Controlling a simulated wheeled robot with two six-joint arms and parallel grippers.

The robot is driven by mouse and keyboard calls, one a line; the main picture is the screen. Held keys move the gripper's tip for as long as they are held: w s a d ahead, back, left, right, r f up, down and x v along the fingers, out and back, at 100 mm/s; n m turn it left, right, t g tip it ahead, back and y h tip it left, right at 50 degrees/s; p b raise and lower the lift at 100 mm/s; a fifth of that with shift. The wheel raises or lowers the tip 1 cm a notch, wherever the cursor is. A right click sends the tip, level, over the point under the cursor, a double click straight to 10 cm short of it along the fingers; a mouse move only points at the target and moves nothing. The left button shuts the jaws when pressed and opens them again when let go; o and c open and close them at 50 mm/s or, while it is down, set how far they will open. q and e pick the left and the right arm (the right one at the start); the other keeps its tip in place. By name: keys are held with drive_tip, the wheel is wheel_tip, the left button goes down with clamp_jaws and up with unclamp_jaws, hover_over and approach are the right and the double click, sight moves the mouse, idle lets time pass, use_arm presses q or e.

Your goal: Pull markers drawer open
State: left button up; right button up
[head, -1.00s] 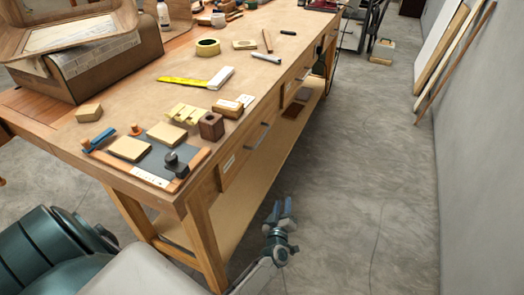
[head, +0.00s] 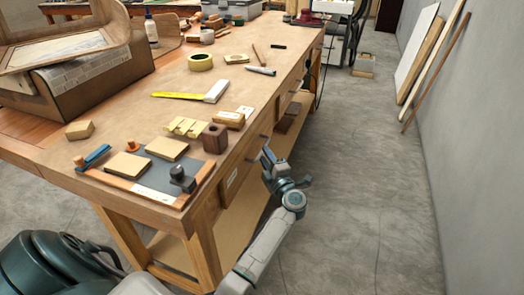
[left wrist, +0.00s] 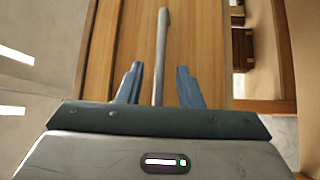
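The drawer front (head: 238,172) with a pale label is on the bench's right side and looks shut in the head view. In the left wrist view its wooden front (left wrist: 187,40) fills the middle, with a grey bar handle (left wrist: 160,60) standing out from it. My left gripper (head: 266,158) is at this handle in the head view. In the left wrist view the left gripper (left wrist: 158,82) is open, its two blue fingers on either side of the bar with gaps visible. Contact cannot be seen. The markers are not visible. My right gripper is not in view.
The workbench top (head: 185,70) holds wooden blocks, a yellow-and-white square (head: 192,95), a tape roll (head: 200,62) and a slim grey item (head: 261,71). A lower shelf (head: 232,225) runs underneath. The concrete floor (head: 345,190) to the right is clear.

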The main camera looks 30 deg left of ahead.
use_arm(q)
drive_tip(key=shift+x, duration=1.85)
clamp_jaws()
